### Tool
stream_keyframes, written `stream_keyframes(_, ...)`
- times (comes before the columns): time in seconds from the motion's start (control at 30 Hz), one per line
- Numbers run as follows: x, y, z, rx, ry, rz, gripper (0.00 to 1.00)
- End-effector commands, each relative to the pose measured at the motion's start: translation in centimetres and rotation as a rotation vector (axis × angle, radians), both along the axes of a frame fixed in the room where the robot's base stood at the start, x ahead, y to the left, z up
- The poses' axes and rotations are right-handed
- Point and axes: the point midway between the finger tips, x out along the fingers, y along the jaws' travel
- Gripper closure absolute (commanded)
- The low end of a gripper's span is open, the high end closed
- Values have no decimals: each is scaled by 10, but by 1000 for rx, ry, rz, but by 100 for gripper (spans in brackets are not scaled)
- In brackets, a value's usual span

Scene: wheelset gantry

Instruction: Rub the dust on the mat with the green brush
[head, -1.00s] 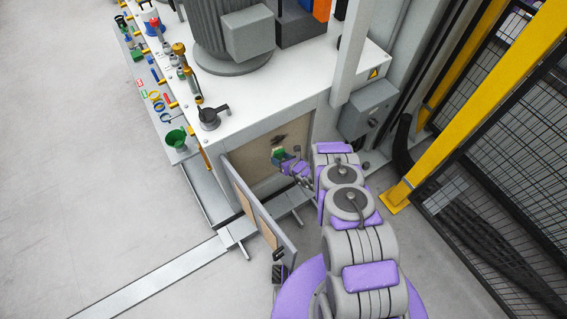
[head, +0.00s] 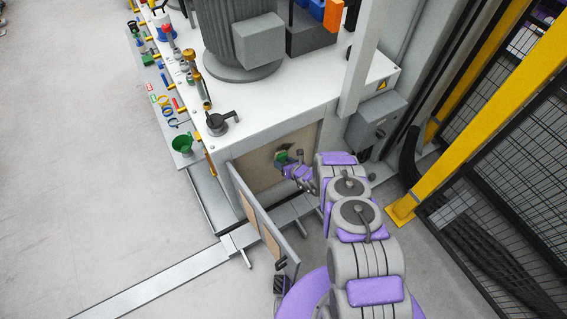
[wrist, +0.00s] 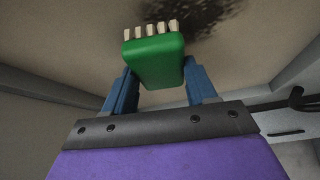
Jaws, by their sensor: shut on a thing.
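The green brush (wrist: 154,62) has pale bristles along its far edge and is held between my gripper's blue fingers in the wrist view. My gripper (wrist: 160,85) is shut on it. The tan mat (wrist: 70,45) lies ahead of the brush, with the dark dust (wrist: 200,18) just beyond and to the right of the bristles. In the head view, the brush (head: 281,157) is inside the cabinet opening, in front of the mat (head: 255,172). The dust (head: 294,147) shows partly around it. I cannot tell whether the bristles touch the mat.
An open door panel (head: 262,222) stands left of my arm. A grey box (head: 375,120) is on the wall right of the opening. A yellow post (head: 465,130) and a mesh fence rise further right. A green funnel (head: 182,143) and small items are at the left.

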Motion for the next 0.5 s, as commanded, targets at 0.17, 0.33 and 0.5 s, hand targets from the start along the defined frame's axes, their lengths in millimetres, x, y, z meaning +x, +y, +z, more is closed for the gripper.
stream_keyframes(0.17,1,1,0,0,0,0,79)
stream_keyframes(0.33,4,3,0,0,0,0,79)
stream_keyframes(0.5,6,4,0,0,0,0,79)
